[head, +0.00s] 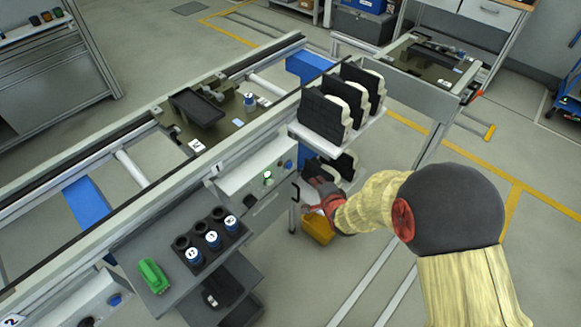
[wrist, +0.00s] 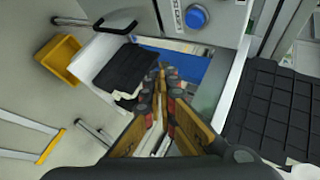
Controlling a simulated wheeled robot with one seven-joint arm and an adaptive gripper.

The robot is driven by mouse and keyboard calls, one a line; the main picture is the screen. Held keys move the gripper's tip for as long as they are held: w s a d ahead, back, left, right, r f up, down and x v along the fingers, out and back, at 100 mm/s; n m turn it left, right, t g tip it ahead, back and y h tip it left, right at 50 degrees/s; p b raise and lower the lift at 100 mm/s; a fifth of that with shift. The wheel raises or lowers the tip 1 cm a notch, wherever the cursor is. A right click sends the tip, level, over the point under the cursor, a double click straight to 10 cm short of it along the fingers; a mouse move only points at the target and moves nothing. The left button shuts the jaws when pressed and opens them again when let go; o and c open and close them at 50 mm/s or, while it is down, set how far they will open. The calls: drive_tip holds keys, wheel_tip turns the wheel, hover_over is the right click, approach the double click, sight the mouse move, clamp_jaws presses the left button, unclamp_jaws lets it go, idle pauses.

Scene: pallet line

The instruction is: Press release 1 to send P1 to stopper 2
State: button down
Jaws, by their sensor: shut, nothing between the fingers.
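A blue push button (head: 288,164) sits on the grey control box (head: 236,181) at the conveyor's front side, right of a green-lit button (head: 267,176). The blue button also shows at the top of the wrist view (wrist: 196,16), beside a label too small to read. My gripper (head: 312,170) is shut and empty, to the right of and apart from the blue button. In the wrist view its fingertips (wrist: 163,70) lie below the button. A pallet (head: 238,128) on the conveyor carries a black tray and a blue-and-white cylinder; its label is unreadable. I cannot tell which pallet is P1.
A shelf with black parts (head: 325,112) stands above my gripper. A white bin (wrist: 92,55) with black pieces and a black handle (wrist: 113,22) are close by. A yellow bin (head: 318,229) is below. Another box with a blue button (head: 115,300) is at lower left.

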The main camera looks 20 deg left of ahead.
sight(289, 165)
drive_tip(key=w+a+b, duration=0.1)
drive_tip(key=w+a, duration=0.1)
drive_tip(key=a, duration=0.4)
drive_tip(key=shift+w+a, duration=0.35)
drive_tip(key=shift+w, duration=0.05)
drive_tip(key=shift+b, duration=0.3)
idle(0.9)
drive_tip(key=shift+w+a, duration=0.15)
drive_tip(key=shift+a, duration=0.25)
drive_tip(key=shift+w+a+b, duration=0.2)
drive_tip(key=shift+a+b, duration=0.15)
drive_tip(key=shift+a, duration=0.1)
idle(0.7)
drive_tip(key=shift+d, duration=0.15)
idle(0.4)
drive_tip(key=shift+s+d, duration=0.35)
drive_tip(key=shift+d, duration=0.35)
